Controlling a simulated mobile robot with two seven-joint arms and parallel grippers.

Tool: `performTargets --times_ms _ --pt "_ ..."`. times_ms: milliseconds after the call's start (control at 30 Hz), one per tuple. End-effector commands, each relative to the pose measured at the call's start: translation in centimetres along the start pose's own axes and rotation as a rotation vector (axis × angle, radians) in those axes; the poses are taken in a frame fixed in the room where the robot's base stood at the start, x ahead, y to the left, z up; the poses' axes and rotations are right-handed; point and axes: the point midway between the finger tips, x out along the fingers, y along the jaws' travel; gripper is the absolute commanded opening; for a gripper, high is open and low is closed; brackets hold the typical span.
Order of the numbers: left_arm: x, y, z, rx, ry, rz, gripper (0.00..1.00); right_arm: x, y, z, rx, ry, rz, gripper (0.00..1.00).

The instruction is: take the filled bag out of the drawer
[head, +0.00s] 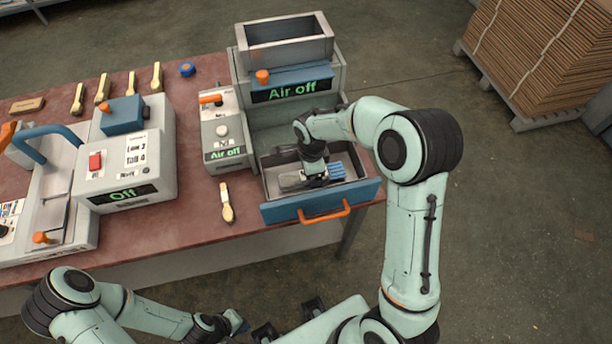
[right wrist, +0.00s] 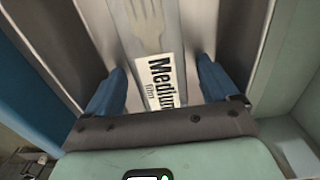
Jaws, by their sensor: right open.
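The drawer (head: 272,211) with an orange handle (head: 324,215) is pulled open below the machine. A silvery bag (head: 290,181) lies in it, partly covered by my right gripper (head: 318,175). In the right wrist view the bag (right wrist: 148,28) shows a fork shape and a label reading "Medium film". The open blue fingers of my right gripper (right wrist: 158,88) stand on either side of the bag, with gaps visible between them and it. My left gripper (head: 236,322) is low in the head view, away from the drawer; its finger gap is unclear.
The machine (head: 293,75) above the drawer reads "Air off". A control box (head: 128,160) reading "Off" stands on the red table (head: 195,218). Stacked cardboard (head: 540,50) is at the far right.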

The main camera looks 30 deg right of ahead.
Motion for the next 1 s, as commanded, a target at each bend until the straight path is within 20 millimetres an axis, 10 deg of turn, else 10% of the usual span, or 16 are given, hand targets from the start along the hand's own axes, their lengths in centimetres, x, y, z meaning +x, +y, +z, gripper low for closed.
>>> performTargets --times_ms 133,300,733,1000 --pt "0.0 0.0 0.0 0.000 0.000 0.000 0.00 0.0 0.0 0.0 0.000 0.000 -0.001 0.87" --pt "0.0 0.0 0.0 0.000 0.000 0.000 0.00 -0.1 0.0 0.0 -0.001 0.000 -0.001 0.33" --pt "-0.1 0.0 0.0 0.000 0.000 0.000 0.00 -0.8 -0.1 0.1 -0.001 -0.001 -0.004 0.32" --pt "-0.4 0.2 -0.2 0.001 0.002 0.001 0.00 -5.2 -0.2 0.1 -0.002 -0.003 -0.010 0.32"
